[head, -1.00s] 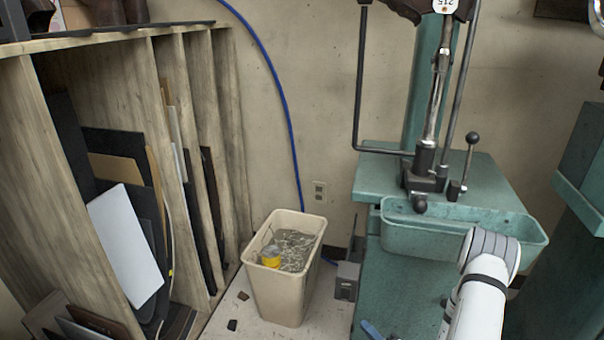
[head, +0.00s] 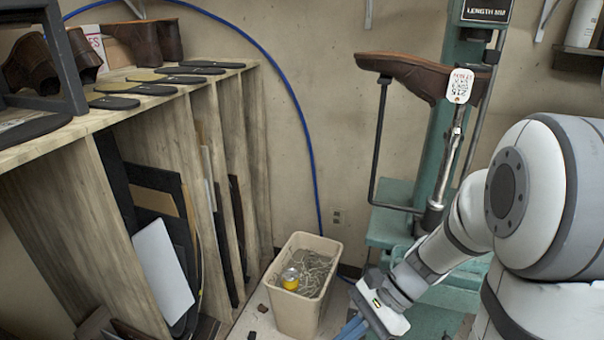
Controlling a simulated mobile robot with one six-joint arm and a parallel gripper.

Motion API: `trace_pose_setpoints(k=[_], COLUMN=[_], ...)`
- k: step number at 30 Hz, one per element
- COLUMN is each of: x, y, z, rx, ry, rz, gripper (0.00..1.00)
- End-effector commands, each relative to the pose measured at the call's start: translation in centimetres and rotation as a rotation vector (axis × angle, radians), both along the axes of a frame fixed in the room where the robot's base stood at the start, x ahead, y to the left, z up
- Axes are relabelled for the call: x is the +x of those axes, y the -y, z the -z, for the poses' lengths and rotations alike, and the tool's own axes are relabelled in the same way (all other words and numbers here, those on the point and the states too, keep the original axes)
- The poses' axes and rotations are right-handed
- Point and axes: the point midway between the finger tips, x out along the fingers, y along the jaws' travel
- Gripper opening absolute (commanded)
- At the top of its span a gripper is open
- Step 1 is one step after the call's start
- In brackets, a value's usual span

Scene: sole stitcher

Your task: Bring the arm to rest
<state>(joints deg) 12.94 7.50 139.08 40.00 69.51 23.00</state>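My white and grey arm fills the right side of the head view, bent with its forearm running down to the left. My gripper (head: 354,328) is at the lower middle, pointing down, just right of the beige bin (head: 297,318). Its blue fingers are partly cut off by the bottom edge of the picture, so I cannot tell whether they are open or shut, or whether anything is between them.
The bin holds tangled scrap and a yellow item. The green stitching machine (head: 440,120) stands behind my arm, with a brown shoe (head: 415,72) and a white tag on top. A wooden rack (head: 150,130) on the left holds sheets, with soles and boots on top.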

Motion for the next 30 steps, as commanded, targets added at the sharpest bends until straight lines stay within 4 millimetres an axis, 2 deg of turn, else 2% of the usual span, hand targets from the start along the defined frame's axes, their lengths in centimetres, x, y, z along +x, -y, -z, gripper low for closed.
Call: trace_pose_setpoints(k=[1,7,12,15,18,21,30], x=[-0.6,-2.1,-2.3,-2.2,-2.1,-2.0,-2.0], y=[0.3,2.8,4.9,5.8,6.4,6.6,6.7], z=[-2.7,-8.6,-13.9,-16.2,-17.7,-18.3,-18.2], rx=[-0.056,-0.285,-0.470,-0.555,-0.610,-0.638,-0.643], ry=[0.088,0.425,0.676,0.779,0.841,0.869,0.872], rz=[-0.088,-0.456,-0.743,-0.867,-0.946,-0.983,-0.990], gripper=[0.00,0.00,0.00,0.00,0.00,0.00,0.00])
